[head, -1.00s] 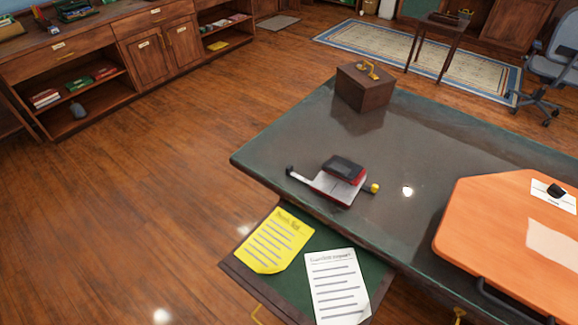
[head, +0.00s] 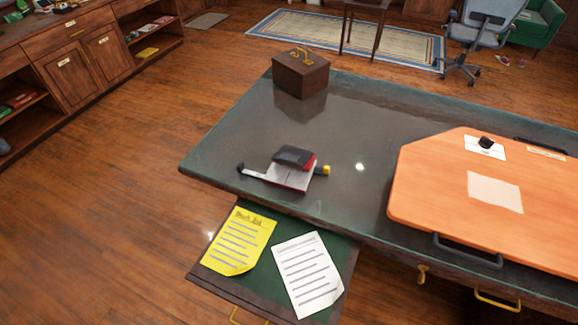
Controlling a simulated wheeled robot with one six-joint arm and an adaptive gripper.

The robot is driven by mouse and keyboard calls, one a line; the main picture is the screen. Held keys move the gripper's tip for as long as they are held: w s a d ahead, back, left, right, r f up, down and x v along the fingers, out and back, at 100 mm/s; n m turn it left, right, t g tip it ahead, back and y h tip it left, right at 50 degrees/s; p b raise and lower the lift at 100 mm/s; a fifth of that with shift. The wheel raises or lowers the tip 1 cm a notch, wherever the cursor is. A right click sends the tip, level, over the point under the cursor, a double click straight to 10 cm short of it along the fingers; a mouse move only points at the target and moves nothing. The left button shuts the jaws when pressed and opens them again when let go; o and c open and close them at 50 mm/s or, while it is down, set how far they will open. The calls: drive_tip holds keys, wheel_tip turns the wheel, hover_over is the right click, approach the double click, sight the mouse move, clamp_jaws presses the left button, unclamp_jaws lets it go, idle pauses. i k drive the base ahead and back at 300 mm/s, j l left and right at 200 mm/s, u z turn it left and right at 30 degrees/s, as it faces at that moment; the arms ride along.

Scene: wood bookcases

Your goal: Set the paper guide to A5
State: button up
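A small hole punch (head: 290,172) with a dark top, red body and pale base sits on the near left part of the dark desk top (head: 340,130). A thin pale bar with a black end, which looks like the paper guide (head: 258,175), sticks out from its left side. A yellow knob (head: 326,170) shows at its right side. The size marks on the guide are too small to read, so I cannot tell its setting. My gripper is not in view.
An open drawer (head: 225,284) below the desk edge holds a yellow sheet (head: 240,242) and a white sheet (head: 308,275). A brown box (head: 301,76) stands at the desk's far left corner. An orange board (head: 430,185) covers the right side. Floor at left is clear.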

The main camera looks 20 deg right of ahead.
sight(241, 169)
drive_tip(key=i+j, duration=0.45)
drive_tip(key=i+j+z, duration=0.15)
drive_tip(key=i+j, duration=0.3)
drive_tip(key=j, duration=0.2)
